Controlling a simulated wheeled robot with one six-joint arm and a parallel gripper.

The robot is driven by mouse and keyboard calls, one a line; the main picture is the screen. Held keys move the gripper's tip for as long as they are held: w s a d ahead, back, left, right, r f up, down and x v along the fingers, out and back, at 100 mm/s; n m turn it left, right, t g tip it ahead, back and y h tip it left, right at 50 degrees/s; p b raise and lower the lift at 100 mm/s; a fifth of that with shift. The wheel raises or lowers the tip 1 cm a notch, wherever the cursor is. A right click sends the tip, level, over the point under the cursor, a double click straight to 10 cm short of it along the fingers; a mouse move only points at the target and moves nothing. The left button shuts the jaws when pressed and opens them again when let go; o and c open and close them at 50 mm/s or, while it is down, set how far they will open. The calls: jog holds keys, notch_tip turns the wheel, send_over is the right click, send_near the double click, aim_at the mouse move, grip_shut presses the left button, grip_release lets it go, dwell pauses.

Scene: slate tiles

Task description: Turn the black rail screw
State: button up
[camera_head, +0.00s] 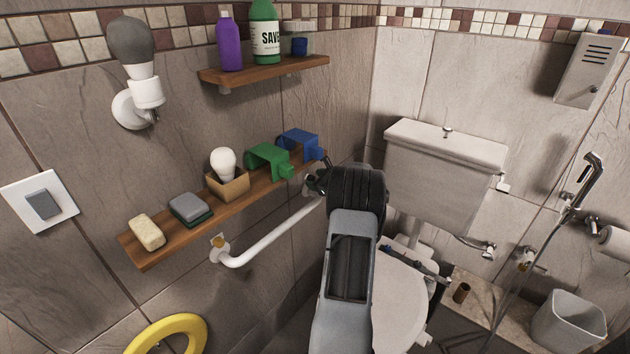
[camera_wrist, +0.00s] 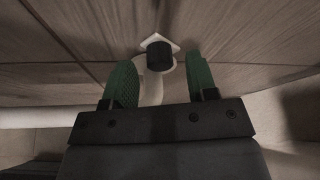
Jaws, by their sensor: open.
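The white rail (camera_head: 275,238) is fixed to the tiled wall below the long wooden shelf. In the wrist view, the black rail screw (camera_wrist: 160,55) stands out from a pale mounting plate (camera_wrist: 164,40) at the rail's far end. My gripper (camera_wrist: 161,80) is open, with a green pad on each side, and the screw lies between and beyond the pads, with clear space on both sides. In the head view my gripper (camera_head: 317,183) is at the rail's far end, and my arm hides the screw there. A brass-coloured screw (camera_head: 219,242) is at the rail's near end.
The long shelf (camera_head: 170,242) above the rail carries a sponge, soap, a bulb in a box, and green and blue holders close to my gripper. The toilet (camera_head: 445,180) stands to the right. A yellow ring (camera_head: 165,330) is at the lower left.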

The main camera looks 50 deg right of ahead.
jog(key=shift+w+f, duration=0.15)
jog(key=shift+w, duration=0.15)
jog(key=c, duration=0.9)
jog(key=f+b, duration=0.1)
jog(key=b, duration=0.3)
jog(key=shift+n, duration=0.4)
jog(key=shift+c, duration=0.2)
jog(key=n+h+b, duration=0.1)
jog(key=b, duration=0.4)
jog(key=shift+a+f, duration=0.1)
jog(key=shift+f, duration=0.05)
jog(key=n+h+b, duration=0.1)
jog(key=n+b, duration=0.1)
jog(key=b, duration=0.5)
jog(key=shift+t, duration=0.4)
jog(key=b, duration=0.2)
jog(key=n+h+b, duration=0.1)
jog(key=b, duration=0.1)
jog(key=shift+a+r+b, duration=0.1)
jog(key=shift+r+b, duration=0.2)
jog(key=shift+r+n+t, duration=0.1)
jog(key=shift+n+t, duration=0.2)
